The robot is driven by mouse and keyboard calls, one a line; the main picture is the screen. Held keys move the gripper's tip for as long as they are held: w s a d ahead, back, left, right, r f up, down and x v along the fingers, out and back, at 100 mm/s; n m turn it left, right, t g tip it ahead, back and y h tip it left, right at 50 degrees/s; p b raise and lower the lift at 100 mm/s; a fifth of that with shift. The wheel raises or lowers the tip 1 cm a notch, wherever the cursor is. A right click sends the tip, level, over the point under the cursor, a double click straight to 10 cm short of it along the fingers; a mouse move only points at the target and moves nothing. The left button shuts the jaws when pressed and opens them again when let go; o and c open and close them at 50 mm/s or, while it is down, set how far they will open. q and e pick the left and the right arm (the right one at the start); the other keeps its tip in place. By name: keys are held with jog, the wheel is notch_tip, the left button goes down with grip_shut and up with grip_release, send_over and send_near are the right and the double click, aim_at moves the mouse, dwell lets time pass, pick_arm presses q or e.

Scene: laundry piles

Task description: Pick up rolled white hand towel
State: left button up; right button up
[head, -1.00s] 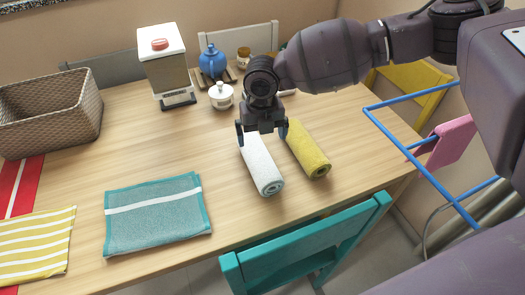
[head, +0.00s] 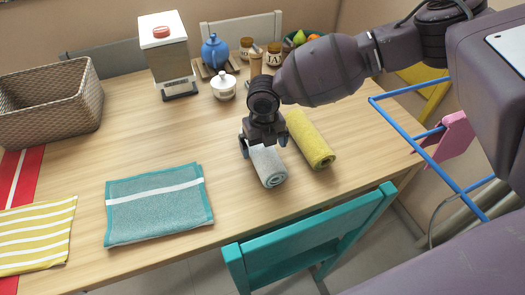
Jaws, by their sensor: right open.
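The rolled white hand towel (head: 268,167) lies on the wooden table, its near spiral end facing the front edge. My right gripper (head: 263,147) is open above the towel, with its fingers on either side of the roll. The gripper and wrist hide the towel's far part. I cannot tell whether the fingers touch it. My left gripper is not in view.
A rolled yellow towel (head: 311,140) lies close on the right. A folded teal towel (head: 158,205) and a striped yellow cloth (head: 36,234) lie to the left. A wicker basket (head: 48,108) stands behind them. A teal chair (head: 310,240) stands at the front edge.

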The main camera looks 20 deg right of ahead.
notch_tip(320, 180, down, 4)
jog(key=shift+w+a+r, duration=0.1)
jog(key=shift+a+r, duration=0.05)
jog(key=shift+r, duration=0.05)
jog(key=shift+c, duration=0.5)
jog(key=c, duration=0.9)
jog(key=shift+r, duration=0.2)
